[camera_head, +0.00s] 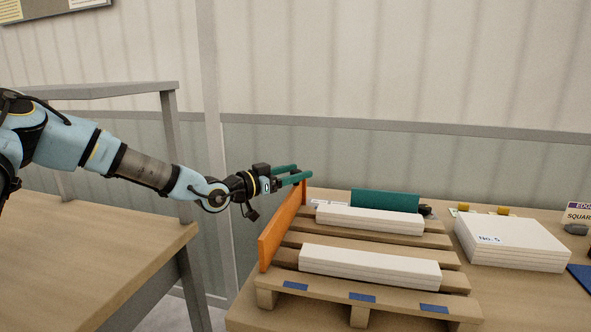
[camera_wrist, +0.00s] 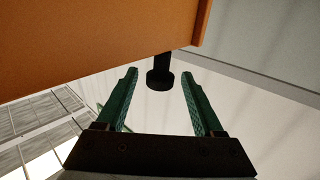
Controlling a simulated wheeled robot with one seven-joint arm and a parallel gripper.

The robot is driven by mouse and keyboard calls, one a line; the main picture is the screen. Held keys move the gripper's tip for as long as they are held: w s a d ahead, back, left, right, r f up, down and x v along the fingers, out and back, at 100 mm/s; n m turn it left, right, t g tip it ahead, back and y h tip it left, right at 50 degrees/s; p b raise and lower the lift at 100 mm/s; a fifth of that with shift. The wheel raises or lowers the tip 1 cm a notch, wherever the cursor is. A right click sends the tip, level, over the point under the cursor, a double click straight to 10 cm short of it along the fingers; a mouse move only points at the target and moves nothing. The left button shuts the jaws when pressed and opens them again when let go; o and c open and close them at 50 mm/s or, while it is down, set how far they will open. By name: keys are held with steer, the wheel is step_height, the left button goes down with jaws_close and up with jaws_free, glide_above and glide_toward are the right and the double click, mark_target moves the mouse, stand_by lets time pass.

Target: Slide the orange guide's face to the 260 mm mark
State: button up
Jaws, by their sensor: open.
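The orange guide (camera_head: 282,229) is an upright board along the left side of the wooden pallet (camera_head: 380,299). It also fills the upper left of the wrist view (camera_wrist: 90,40). A dark knob on a short stem (camera_wrist: 160,79) shows at the guide's edge in the wrist view. My gripper (camera_head: 304,172) is at the guide's far upper end, its two green fingers open. In the wrist view, the knob appears between the open fingertips (camera_wrist: 159,72), with gaps on both sides. A pale strip (camera_head: 330,203) lies near the guide's far end; no 260 mm mark is readable.
White board stacks (camera_head: 370,266) and (camera_head: 370,219) lie across the pallet, right of the guide. A teal block (camera_head: 385,201) stands behind them. A larger white stack (camera_head: 511,243) is at the right. Another table (camera_head: 90,262) stands at the left, with a gap between.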

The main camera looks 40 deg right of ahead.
steer(key=shift+d, duration=0.2)
jaws_close()
stand_by(0.5)
stand_by(0.7)
